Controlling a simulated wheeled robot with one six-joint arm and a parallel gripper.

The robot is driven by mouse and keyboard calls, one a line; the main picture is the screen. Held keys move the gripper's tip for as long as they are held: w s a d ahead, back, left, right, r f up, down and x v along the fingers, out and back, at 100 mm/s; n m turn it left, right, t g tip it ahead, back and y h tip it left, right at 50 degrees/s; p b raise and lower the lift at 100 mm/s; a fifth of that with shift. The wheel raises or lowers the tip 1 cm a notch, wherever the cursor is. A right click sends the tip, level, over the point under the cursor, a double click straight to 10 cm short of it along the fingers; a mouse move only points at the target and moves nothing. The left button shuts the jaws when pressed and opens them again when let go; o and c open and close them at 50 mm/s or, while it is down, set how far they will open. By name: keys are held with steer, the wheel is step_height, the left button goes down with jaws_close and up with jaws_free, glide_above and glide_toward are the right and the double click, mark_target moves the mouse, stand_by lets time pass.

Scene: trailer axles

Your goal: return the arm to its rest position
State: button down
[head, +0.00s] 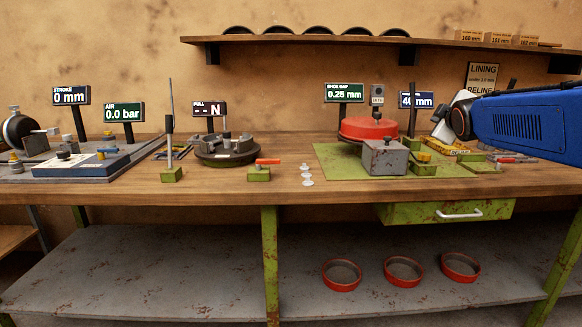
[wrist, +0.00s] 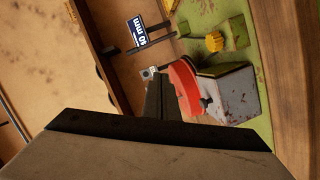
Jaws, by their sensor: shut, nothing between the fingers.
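My arm (head: 530,122), blue, reaches in from the right edge in the head view, above the right end of the workbench. In the wrist view my gripper (wrist: 157,92) is shut and empty, its dark fingers together. Behind the fingers in that view are a red drum (wrist: 184,82) and a grey box (wrist: 232,92). The drum also shows in the head view (head: 368,128), on a green mat left of my arm. The fingers are hard to make out in the head view. I cannot tell how far they are from the drum.
The workbench (head: 310,197) carries a dark round fixture (head: 224,150), several display signs and small tools. A shelf (head: 380,41) runs along the wall above. Several small discs lie mid-bench. Red rings (head: 341,275) lie on the lower shelf. Open air lies above the bench's middle.

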steer(key=s+a+f+m+g+y, duration=0.1)
steer(key=s+a+f+m+g, duration=0.2)
steer(key=s+f, duration=0.8)
steer(key=s+a+f+m+g+y, duration=0.1)
steer(key=s+a+f+m+g, duration=0.2)
steer(key=s+a+f, duration=0.3)
steer(key=s+a+f+m+g+y, duration=0.1)
steer(key=s+a+f+m+g, duration=0.3)
steer(key=s+f, duration=1.2)
steer(key=s, duration=0.9)
steer(key=shift+a+g, duration=0.15)
steer(key=shift+g, duration=0.15)
steer(key=shift+s, duration=0.1)
